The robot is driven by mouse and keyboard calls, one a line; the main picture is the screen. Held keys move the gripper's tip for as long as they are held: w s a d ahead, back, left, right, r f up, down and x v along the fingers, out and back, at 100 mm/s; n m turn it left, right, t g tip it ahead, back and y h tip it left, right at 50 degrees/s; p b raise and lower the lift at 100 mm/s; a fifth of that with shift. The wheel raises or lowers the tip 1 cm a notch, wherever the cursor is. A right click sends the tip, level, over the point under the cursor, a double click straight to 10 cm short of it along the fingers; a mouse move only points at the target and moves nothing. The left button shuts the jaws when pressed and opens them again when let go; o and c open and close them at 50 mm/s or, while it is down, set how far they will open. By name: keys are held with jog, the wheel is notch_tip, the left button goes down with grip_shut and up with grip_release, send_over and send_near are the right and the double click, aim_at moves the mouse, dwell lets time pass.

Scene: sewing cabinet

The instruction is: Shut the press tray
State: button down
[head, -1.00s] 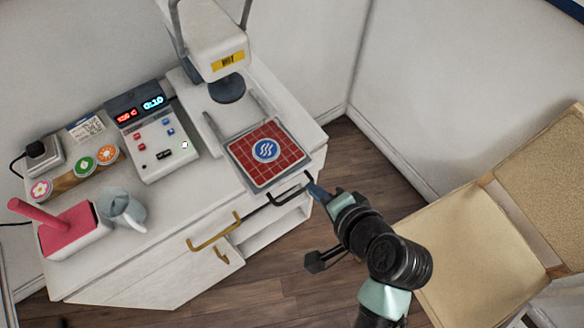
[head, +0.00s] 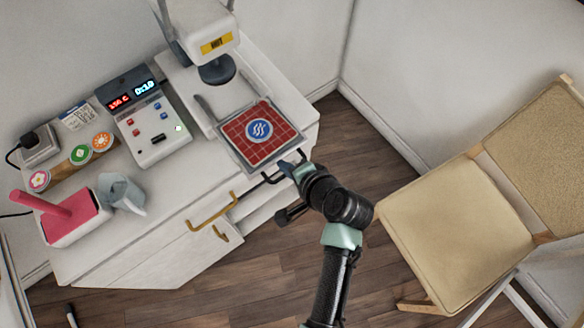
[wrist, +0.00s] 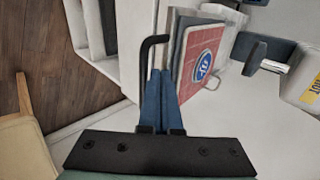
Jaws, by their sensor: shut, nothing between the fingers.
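The press tray (head: 230,152) sticks out from under the white heat press (head: 208,40) on the cabinet top. It carries a red gridded pad (head: 278,123) with a blue round emblem. A black bar handle (head: 265,179) is at its front edge. My gripper (head: 288,169) is shut and empty at the handle, in front of the tray. In the wrist view the shut blue fingers (wrist: 160,74) are beside the black handle (wrist: 147,48), close to it; I cannot tell if they touch. The tray's red pad (wrist: 196,65) shows just beyond them.
A brass handle (head: 212,212) juts from the cabinet front. A beige chair (head: 455,220) stands at right. Floor between is clear.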

aim_at(242, 114)
jog(key=shift+w+a, duration=0.1)
dwell(0.3)
jog(key=w+a+b, duration=0.1)
jog(key=w+a, duration=0.2)
jog(key=w, duration=0.1)
jog(key=w+a, duration=0.3)
jog(key=w, duration=0.1)
jog(key=w+a+b, duration=0.1)
jog(key=w+a, duration=0.2)
jog(key=w, duration=0.2)
jog(key=shift+a+f+b, duration=0.1)
jog(key=shift+a+b, duration=0.15)
jog(key=shift+b, duration=0.1)
jog(key=shift+w+a, duration=0.3)
jog(key=shift+w, duration=0.2)
jog(key=shift+w+a+r, duration=0.1)
jog(key=shift+r, duration=0.1)
jog(key=shift+r, duration=0.2)
